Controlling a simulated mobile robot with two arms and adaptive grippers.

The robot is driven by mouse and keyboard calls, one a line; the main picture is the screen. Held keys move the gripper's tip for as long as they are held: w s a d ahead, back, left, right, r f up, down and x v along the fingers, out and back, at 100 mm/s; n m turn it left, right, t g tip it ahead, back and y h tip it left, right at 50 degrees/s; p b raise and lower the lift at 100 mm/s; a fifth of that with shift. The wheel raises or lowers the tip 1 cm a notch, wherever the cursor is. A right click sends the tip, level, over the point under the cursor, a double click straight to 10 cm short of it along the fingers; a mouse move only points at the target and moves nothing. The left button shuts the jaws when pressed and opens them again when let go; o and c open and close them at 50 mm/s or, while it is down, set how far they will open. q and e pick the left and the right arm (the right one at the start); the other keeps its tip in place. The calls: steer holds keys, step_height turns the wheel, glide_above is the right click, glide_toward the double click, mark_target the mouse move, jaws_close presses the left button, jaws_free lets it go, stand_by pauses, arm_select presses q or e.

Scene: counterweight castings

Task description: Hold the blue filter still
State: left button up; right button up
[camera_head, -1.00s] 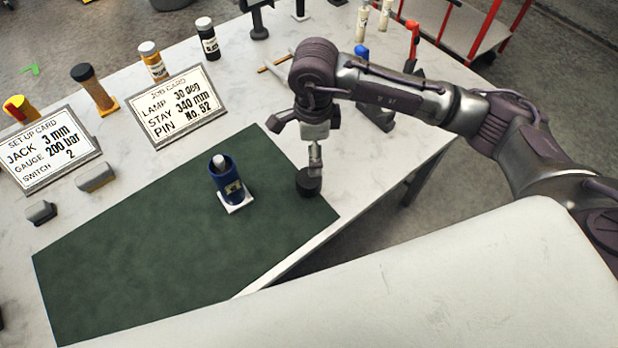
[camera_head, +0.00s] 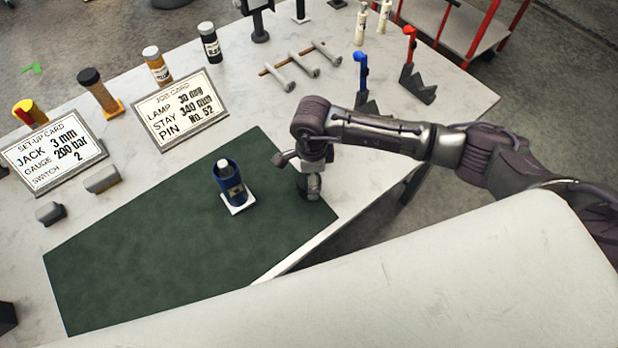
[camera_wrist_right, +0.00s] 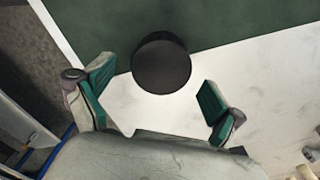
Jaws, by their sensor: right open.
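The blue filter (camera_head: 229,178) stands upright on a small white square (camera_head: 239,205) on the green mat (camera_head: 150,250). My right gripper (camera_head: 309,193) is to the right of the filter, apart from it, above the mat's right edge. In the right wrist view my right gripper (camera_wrist_right: 157,82) is open, its green-padded fingers spread. A dark round-topped piece (camera_wrist_right: 161,63) lies just ahead of and between the fingertips; in the head view it is mostly hidden behind the gripper. The filter does not show in the wrist view. My left gripper is not in view.
Two cards, the set-up card (camera_head: 56,152) and the job card (camera_head: 181,108), stand behind the mat. Several bottles stand behind them. Bolt-like pieces (camera_head: 302,65) and blue and red-handled clamps (camera_head: 410,70) are at the back right. The mat's front is clear.

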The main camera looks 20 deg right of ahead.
steer(key=shift+f, duration=1.3)
steer(key=shift+c, duration=0.4)
steer(key=c, duration=1)
